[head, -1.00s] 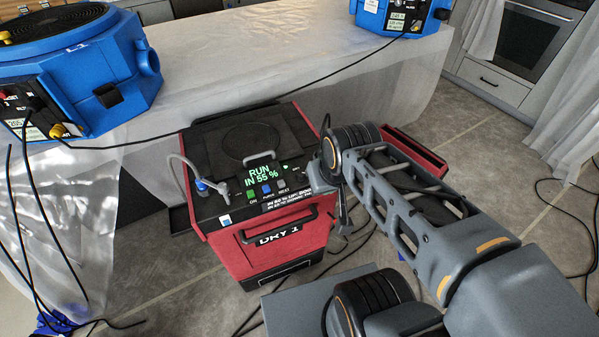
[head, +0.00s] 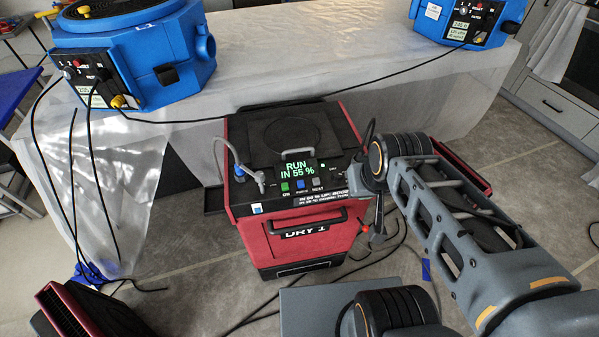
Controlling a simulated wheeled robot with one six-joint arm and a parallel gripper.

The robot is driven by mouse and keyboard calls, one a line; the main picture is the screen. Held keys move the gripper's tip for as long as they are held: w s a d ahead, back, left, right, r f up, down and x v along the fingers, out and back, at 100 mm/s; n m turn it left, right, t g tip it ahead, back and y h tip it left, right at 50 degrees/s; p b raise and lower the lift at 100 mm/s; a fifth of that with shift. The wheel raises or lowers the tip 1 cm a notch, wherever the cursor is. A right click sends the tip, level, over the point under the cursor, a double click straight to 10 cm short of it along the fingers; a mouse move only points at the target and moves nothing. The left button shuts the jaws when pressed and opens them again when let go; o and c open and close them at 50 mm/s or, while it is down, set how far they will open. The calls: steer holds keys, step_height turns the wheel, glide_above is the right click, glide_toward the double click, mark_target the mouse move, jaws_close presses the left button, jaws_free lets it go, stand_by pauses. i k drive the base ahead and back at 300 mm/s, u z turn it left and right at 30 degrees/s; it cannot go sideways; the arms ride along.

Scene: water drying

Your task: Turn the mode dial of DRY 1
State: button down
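DRY 1 (head: 254,228) is a red and black machine on the floor in the head view. Its screen (head: 299,170) reads "RUN IN 55 %". Below the screen are a green button (head: 285,186), a blue button (head: 300,184) and a grey button (head: 316,182). I cannot make out the mode dial; my wrist covers the panel's right end. My gripper (head: 378,226) points down at the right front of DRY 1. It is small and partly hidden by my wrist, so I cannot tell its opening or whether it touches anything.
A table under plastic sheeting (head: 330,80) stands behind DRY 1. It carries a blue machine (head: 150,60) at left and another (head: 470,15) at right. Black cables (head: 395,250) lie on the floor. A dark red unit (head: 85,312) is at lower left, another (head: 462,165) behind my arm.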

mark_target(336, 177)
steer(key=k, duration=1.3)
steer(key=u, duration=0.7)
steer(key=i, duration=1.6)
steer(key=z, duration=0.55)
